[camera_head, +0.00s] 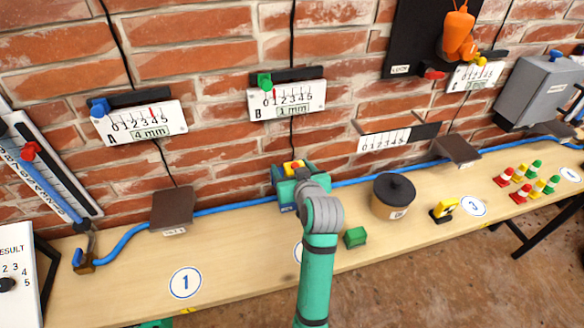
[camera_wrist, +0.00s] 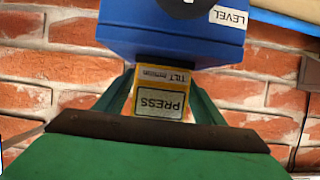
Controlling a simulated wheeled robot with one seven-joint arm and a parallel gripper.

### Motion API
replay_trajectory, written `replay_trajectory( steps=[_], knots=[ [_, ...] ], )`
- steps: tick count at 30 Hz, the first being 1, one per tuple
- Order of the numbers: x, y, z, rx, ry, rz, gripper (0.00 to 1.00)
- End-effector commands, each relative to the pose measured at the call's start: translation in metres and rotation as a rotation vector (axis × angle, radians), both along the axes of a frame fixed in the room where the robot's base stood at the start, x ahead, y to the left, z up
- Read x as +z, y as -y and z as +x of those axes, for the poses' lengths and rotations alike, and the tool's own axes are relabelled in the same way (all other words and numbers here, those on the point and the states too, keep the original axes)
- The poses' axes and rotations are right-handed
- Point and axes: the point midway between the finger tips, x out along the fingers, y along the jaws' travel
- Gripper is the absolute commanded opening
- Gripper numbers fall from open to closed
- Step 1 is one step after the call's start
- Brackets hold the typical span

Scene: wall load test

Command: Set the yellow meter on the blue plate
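The yellow meter (camera_wrist: 160,90) is a small block with a "PRESS" label and a "TILT" label. In the wrist view it sits between the green fingers of my gripper (camera_wrist: 157,85), which appear shut on it. A blue body marked "LEVEL" (camera_wrist: 170,35), which looks like the blue plate, lies right beyond the meter and meets it in the picture; I cannot tell whether they touch. In the head view my gripper (camera_head: 292,178) is at the back of the bench by the wall, with the yellow and red top of the meter (camera_head: 293,166) showing. The blue part (camera_head: 283,190) there is mostly hidden.
A brown plate (camera_head: 172,210) and blue cable (camera_head: 225,208) lie left. The bench's left front is clear.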

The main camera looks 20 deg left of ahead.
Motion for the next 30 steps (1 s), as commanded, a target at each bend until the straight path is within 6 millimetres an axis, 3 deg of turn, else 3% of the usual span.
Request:
replay_trajectory(
  steps=[11,30],
  knots=[
    [0.005,0.005,-0.003,-0.004,0.001,0.0,0.62],
    [0.045,0.059,-0.084,-0.002,0.001,0.001,0.62]
  ],
)
